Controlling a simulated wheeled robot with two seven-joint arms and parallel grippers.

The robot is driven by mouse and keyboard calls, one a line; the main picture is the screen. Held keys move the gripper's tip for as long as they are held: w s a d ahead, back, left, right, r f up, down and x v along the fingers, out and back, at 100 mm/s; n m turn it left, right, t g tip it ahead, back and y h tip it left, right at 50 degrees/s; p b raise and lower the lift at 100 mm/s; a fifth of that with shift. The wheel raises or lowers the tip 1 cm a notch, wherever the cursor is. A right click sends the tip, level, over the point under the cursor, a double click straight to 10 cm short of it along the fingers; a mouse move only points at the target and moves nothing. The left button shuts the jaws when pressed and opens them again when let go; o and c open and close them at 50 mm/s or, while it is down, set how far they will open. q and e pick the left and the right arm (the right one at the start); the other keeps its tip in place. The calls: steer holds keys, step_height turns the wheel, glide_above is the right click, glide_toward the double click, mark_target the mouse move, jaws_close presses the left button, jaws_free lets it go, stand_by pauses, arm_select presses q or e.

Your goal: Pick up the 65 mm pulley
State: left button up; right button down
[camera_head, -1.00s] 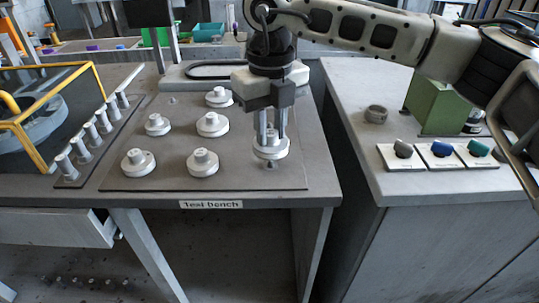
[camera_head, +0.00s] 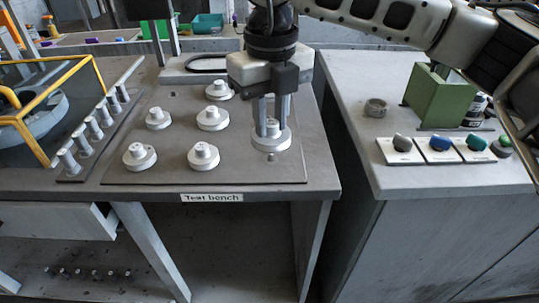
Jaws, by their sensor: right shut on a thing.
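Several light grey pulleys stand on the dark plate (camera_head: 240,170) of the test bench. They include a front left one (camera_head: 139,156), a front middle one (camera_head: 203,156), a middle one (camera_head: 212,118), a left one (camera_head: 158,118) and a back one (camera_head: 218,90). No size marks are legible. My right gripper (camera_head: 271,122) points down and is shut on another grey pulley (camera_head: 271,138) at the plate's right side. This pulley is level, and a short peg (camera_head: 270,157) shows just below it. My left gripper is not in view.
A row of grey pegs (camera_head: 94,127) and a yellow-framed guard (camera_head: 50,95) stand to the left. On the right bench are a grey ring (camera_head: 376,108), a green block (camera_head: 440,97) and several coloured knobs (camera_head: 440,144). A gap separates the benches.

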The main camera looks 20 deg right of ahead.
steer(key=shift+s+a+r+b, duration=0.15)
steer(key=shift+s+a+r, duration=0.1)
steer(key=shift+s, duration=0.7)
steer(key=shift+s+a+r+b, duration=0.1)
steer(key=shift+s+a+r, duration=0.15)
steer(key=shift+s, duration=0.65)
steer(key=shift+s+a+r+b, duration=0.15)
steer(key=shift+s+a, duration=0.1)
steer(key=shift+s, duration=0.7)
